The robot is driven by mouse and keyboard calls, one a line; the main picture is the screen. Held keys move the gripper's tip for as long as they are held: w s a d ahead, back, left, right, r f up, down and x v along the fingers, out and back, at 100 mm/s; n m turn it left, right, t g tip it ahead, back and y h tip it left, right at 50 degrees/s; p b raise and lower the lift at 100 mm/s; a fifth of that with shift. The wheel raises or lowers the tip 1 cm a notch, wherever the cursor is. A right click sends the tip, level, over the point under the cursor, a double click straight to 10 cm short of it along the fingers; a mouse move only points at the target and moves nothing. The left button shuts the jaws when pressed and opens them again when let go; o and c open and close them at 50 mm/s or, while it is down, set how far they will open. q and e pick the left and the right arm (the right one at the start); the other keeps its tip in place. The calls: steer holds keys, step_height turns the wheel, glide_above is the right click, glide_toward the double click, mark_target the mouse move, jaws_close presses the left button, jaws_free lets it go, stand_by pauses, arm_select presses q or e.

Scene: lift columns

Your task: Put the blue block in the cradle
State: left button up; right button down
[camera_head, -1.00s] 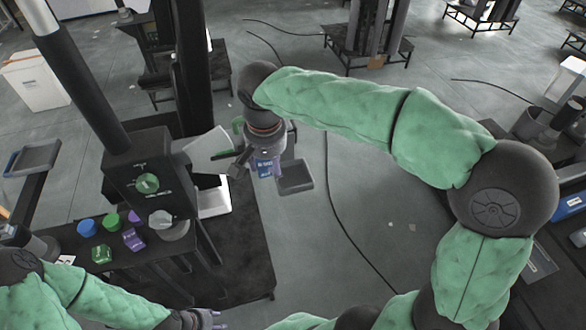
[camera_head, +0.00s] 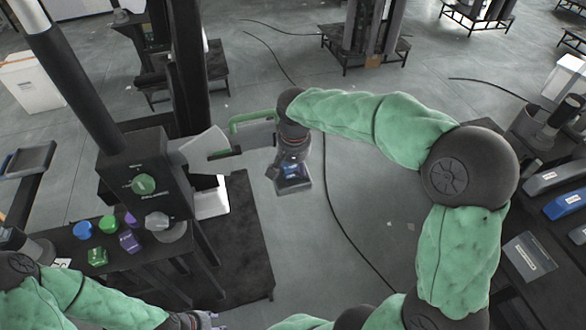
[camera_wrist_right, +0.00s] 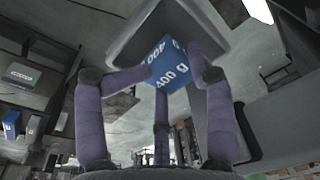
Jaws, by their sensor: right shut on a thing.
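The blue block (camera_head: 291,170), marked 400 g in the right wrist view (camera_wrist_right: 166,64), is held between the purple fingers of my right gripper (camera_head: 290,161). The grey cradle (camera_head: 296,187), a shallow tray, is directly beyond the block; its wall also shows in the right wrist view (camera_wrist_right: 150,22). The block overlaps the cradle in both views. I cannot tell whether it touches the cradle floor. My left gripper (camera_head: 205,319) is at the bottom edge of the head view, far from the cradle, and its fingers are too small to judge.
A lift column panel with a green knob (camera_head: 143,185) stands left of the cradle. A green handle (camera_head: 250,119) is just behind my right wrist. Several coloured pieces, including a blue one (camera_head: 82,229), sit on the dark bench.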

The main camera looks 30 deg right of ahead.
steer(key=shift+f, duration=0.35)
steer(key=shift+f, duration=0.1)
steer(key=shift+f+b, duration=0.35)
steer(key=shift+f, duration=0.15)
steer(key=shift+c, duration=1.3)
jaws_free()
